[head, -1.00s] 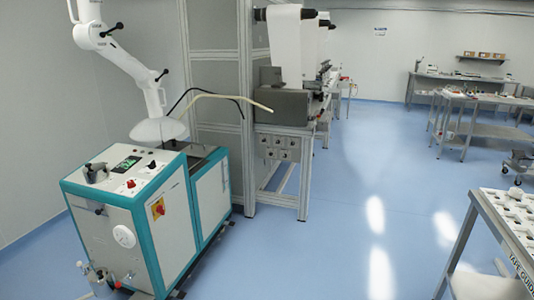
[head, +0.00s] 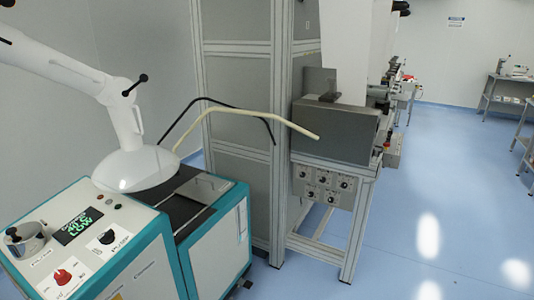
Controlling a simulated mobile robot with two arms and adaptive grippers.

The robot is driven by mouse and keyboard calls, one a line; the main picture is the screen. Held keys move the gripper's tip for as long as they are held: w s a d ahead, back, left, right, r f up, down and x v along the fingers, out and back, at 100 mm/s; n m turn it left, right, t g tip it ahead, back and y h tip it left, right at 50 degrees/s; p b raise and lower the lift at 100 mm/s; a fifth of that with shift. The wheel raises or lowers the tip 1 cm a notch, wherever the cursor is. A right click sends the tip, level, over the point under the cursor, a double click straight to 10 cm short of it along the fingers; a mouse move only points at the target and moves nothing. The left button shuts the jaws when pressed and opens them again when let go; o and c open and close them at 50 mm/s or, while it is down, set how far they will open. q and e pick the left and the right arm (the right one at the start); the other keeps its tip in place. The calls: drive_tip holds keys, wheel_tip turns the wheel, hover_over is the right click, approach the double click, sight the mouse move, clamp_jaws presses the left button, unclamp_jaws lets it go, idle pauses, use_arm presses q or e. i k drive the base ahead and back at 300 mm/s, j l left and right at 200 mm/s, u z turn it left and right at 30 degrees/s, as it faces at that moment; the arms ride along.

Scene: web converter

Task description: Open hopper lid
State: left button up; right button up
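The white and teal machine (head: 215,255) stands at the lower left. On its dark top is a flat grey metal plate with a small raised part, which looks like the hopper lid (head: 205,187). It lies flat and looks shut. A white dome-shaped hood (head: 137,169) hangs just left of it and covers part of the machine top from view. Neither of my grippers is in view.
A white jointed arm (head: 75,75) carries the hood. A black hose (head: 228,104) and a cream hose (head: 240,110) arc behind the lid. A control panel (head: 75,235) with a lit display is at the left. Blue floor (head: 400,235) is clear at the right.

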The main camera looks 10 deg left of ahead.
sight(204, 189)
drive_tip(key=i+u, duration=0.1)
drive_tip(key=i, duration=0.5)
drive_tip(key=i+l+u, duration=0.15)
drive_tip(key=i, duration=0.5)
